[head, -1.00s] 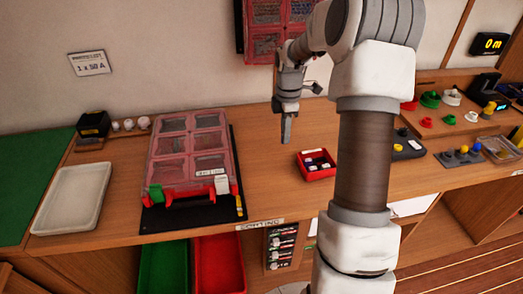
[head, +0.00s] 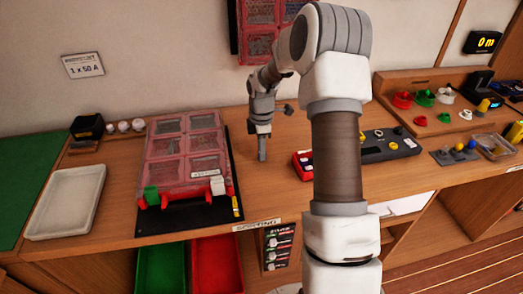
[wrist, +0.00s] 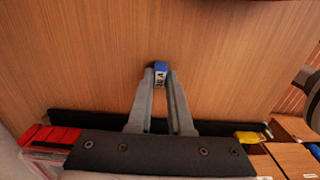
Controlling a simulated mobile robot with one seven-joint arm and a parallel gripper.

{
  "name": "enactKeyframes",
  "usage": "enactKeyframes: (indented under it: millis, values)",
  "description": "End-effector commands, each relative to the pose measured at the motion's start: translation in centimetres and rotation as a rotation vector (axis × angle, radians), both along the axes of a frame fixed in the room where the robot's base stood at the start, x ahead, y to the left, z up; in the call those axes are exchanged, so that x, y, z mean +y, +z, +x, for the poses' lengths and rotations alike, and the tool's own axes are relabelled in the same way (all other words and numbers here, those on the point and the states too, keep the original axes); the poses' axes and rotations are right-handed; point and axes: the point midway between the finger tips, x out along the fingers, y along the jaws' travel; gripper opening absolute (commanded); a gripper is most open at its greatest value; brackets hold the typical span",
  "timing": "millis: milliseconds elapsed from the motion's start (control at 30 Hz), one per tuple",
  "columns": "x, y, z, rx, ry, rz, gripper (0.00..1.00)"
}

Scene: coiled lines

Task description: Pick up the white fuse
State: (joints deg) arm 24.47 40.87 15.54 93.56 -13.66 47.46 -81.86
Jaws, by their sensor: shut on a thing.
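My gripper (wrist: 160,88) is shut on a small fuse (wrist: 160,69) with a blue end and a white face with dark lettering; I cannot read the lettering surely. The fuse sits between the fingertips over bare wood in the wrist view. In the head view my gripper (head: 262,158) points down over the bench, between the pink-lidded case and the red tray (head: 301,166); the fuse is too small to make out there. The red tray is mostly hidden behind my arm, and its contents barely show. No plainly all-white fuse shows.
The pink-lidded case (head: 186,160) stands on a black mat (head: 190,220) left of my gripper. An empty white tray (head: 66,203) lies further left. A dark button box (head: 390,144) is right of my arm. A wall sign (head: 83,65) reads 1 x 50 A.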

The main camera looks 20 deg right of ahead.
Motion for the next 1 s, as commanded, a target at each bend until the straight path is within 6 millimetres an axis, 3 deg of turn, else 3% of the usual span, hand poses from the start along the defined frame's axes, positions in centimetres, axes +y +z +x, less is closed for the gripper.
enactKeyframes:
  millis: [67, 100, 267, 667, 1000]
  values:
    - [0.0, -0.3, 0.0, 0.001, 0.000, 0.000, 0.00]
    - [0.0, -0.4, 0.0, 0.000, 0.000, 0.000, 0.20]
    - [0.0, -0.3, 0.0, 0.000, 0.000, 0.000, 0.48]
    - [0.0, 0.6, 0.1, -0.003, -0.001, -0.001, 0.48]
    - [-0.1, 7.5, 0.1, -0.005, -0.001, -0.001, 0.48]
